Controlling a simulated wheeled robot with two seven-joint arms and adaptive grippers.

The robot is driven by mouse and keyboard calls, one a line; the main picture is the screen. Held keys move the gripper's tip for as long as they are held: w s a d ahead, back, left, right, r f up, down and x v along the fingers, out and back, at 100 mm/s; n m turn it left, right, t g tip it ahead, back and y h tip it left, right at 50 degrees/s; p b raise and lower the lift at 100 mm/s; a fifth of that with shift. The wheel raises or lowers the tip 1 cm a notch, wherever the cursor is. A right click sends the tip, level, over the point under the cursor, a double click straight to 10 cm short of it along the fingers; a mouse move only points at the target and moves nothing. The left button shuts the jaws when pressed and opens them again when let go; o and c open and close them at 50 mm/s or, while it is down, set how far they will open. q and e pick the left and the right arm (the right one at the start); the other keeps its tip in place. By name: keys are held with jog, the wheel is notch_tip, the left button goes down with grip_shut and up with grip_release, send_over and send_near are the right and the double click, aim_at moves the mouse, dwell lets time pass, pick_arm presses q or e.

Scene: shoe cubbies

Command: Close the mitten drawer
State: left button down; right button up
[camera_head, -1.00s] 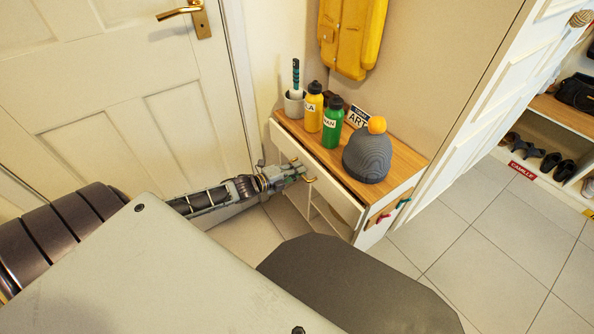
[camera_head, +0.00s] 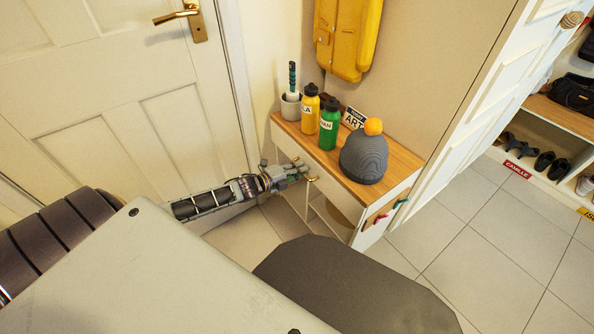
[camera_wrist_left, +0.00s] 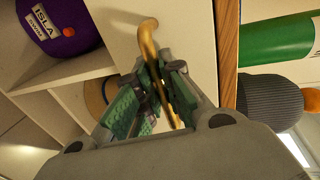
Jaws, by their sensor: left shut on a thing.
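The mitten drawer's white front (camera_head: 335,192) sits under the wooden top of a small bench cabinet. It looks nearly flush with the cabinet; I cannot tell if a small gap remains. Its brass handle (camera_head: 313,179) is at my left gripper (camera_head: 303,170), which reaches in from the left. In the left wrist view, my left gripper (camera_wrist_left: 158,88) is shut on the curved brass handle (camera_wrist_left: 149,38), against the pale drawer front (camera_wrist_left: 190,30). My right gripper is not in view.
On the wooden top (camera_head: 402,168) stand a yellow bottle (camera_head: 310,112), a green bottle (camera_head: 329,127), a cup (camera_head: 291,106) and a grey hat (camera_head: 364,158). A purple item (camera_wrist_left: 62,28) lies in an open cubby below. A door (camera_head: 110,90) is close on the left.

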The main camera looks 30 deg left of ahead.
pick_arm(q)
jog(key=shift+w+r, duration=0.1)
jog(key=c, duration=1.5)
grip_release()
jog(key=shift+w, duration=0.15)
jog(key=shift+s, duration=0.2)
jog(key=shift+v, duration=5.8)
